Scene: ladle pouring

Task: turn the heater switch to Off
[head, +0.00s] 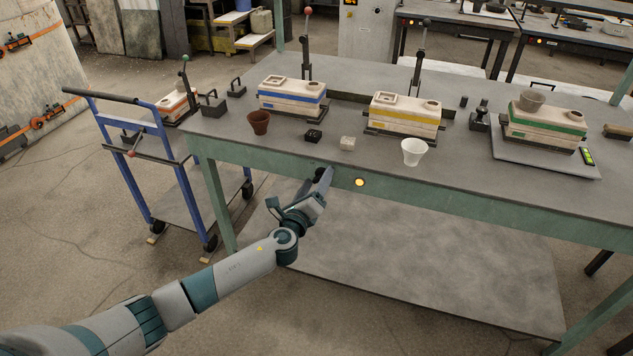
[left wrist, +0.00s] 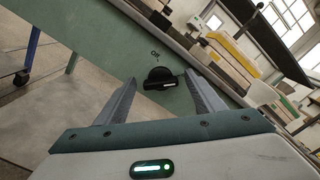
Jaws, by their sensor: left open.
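The heater switch is a round black knob (left wrist: 160,79) with a pale mark on the green front rail of the table. In the left wrist view the fingers (left wrist: 160,90) are spread, one on either side of the knob, and empty. I cannot tell whether they touch it. In the head view the gripper hides most of the knob. A lit yellow lamp (head: 359,182) is on the rail just right of it.
The table (head: 460,172) carries moulds with blue (head: 292,97), yellow (head: 404,116) and green (head: 543,127) bands, a brown cup (head: 259,122) and a white cup (head: 414,151). A blue cart (head: 160,150) stands left. The floor before the rail is clear.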

